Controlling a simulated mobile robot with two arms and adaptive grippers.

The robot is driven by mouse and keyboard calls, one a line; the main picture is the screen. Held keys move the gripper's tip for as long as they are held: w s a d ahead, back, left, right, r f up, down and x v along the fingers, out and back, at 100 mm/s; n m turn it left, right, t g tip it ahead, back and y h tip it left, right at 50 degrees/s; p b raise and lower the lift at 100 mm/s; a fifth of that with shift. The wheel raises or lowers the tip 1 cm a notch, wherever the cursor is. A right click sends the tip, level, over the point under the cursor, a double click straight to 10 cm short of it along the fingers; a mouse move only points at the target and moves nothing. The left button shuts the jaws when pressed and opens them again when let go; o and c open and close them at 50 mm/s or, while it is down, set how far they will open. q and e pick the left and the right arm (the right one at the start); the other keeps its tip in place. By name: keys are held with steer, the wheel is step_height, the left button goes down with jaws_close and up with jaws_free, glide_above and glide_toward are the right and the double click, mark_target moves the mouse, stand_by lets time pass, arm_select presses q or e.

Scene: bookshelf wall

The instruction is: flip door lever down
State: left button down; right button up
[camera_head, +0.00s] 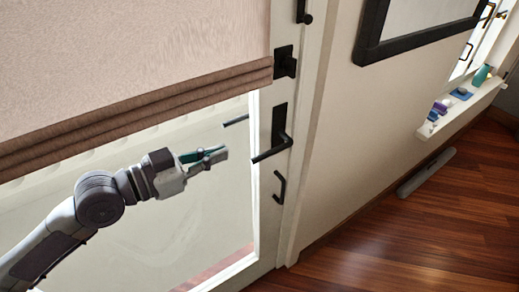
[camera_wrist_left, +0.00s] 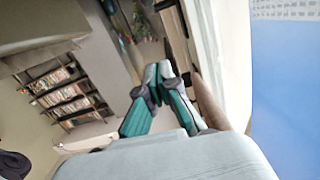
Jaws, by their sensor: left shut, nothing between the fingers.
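The black door lever (camera_head: 270,154) sticks out to the left from its tall black plate on the light door frame, below the roman shade. It looks near level, tilted slightly down toward its free end. My left gripper (camera_head: 222,153) comes in from the left in front of the glass. It is shut and empty, with its fingertips pointing right toward the lever, and a gap shows between them in the picture. In the left wrist view the shut fingertips (camera_wrist_left: 158,70) meet with nothing between them. I cannot make out the lever there. My right gripper is not in view.
A brown roman shade (camera_head: 140,105) covers the upper glass. A black deadbolt (camera_head: 286,62) sits above the lever and a black pull handle (camera_head: 280,187) below it. A window sill (camera_head: 462,108) with small items is at the right. The wooden floor (camera_head: 430,240) at lower right is mostly clear.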

arm_select(q)
steer(key=p, duration=0.3)
glide_above(260, 158)
step_height(260, 158, down, 3)
steer(key=shift+f, duration=0.95)
